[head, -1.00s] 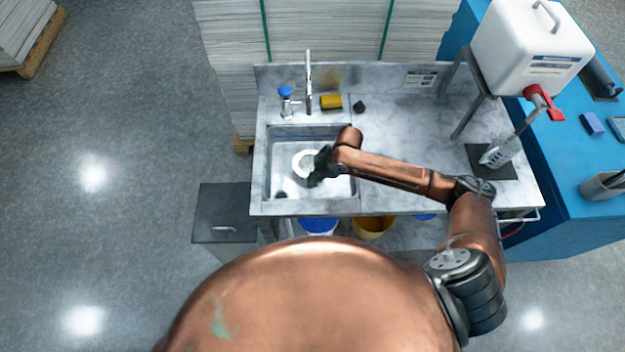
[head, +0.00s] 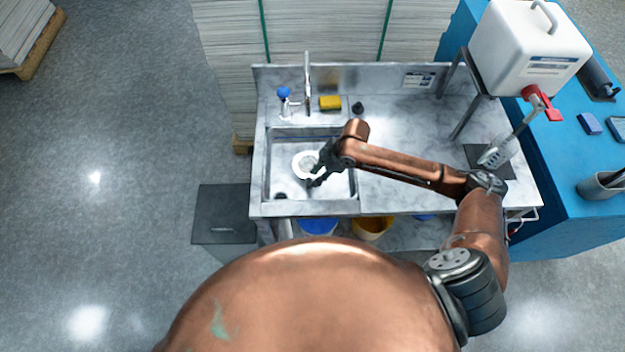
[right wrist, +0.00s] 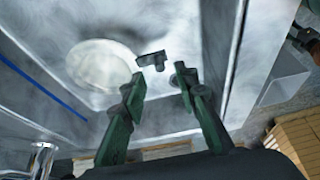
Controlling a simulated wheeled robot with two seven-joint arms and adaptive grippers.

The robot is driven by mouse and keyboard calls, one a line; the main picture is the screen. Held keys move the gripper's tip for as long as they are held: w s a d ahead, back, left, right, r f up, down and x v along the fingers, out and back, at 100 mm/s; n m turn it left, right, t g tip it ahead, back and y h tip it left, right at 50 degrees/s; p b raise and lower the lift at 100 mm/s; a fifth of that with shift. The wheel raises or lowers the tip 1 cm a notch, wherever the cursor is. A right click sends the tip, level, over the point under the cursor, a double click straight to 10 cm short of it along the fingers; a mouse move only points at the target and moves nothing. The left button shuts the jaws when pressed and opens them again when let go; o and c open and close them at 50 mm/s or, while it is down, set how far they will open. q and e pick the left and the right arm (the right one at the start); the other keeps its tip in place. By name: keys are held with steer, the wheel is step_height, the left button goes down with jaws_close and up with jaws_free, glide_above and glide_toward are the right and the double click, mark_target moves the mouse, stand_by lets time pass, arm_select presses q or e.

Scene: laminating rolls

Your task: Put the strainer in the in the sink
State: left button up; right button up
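The strainer (head: 305,165) shows as a pale round piece lying inside the sink (head: 262,180), left of my right gripper. In the right wrist view the pale disc (right wrist: 100,65) is on the basin floor. A small dark piece (right wrist: 150,60) shows beside the disc, beyond my fingertips; I cannot tell whether it is the strainer's handle. My right gripper (head: 319,168) is over the basin. In the wrist view its green fingers (right wrist: 158,84) are apart, with nothing visibly clamped between them. My left gripper is out of view.
A tap (head: 308,82), a blue-topped dispenser (head: 284,100), a yellow sponge (head: 330,103) and a small dark object (head: 358,108) stand behind the basin. A white canister (head: 530,45) is on a stand at the right. The counter's middle is clear.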

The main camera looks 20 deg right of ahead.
steer(key=w+v, duration=0.1)
steer(key=v, duration=0.6)
steer(key=shift+s+r, duration=0.3)
steer(key=shift+s, duration=0.25)
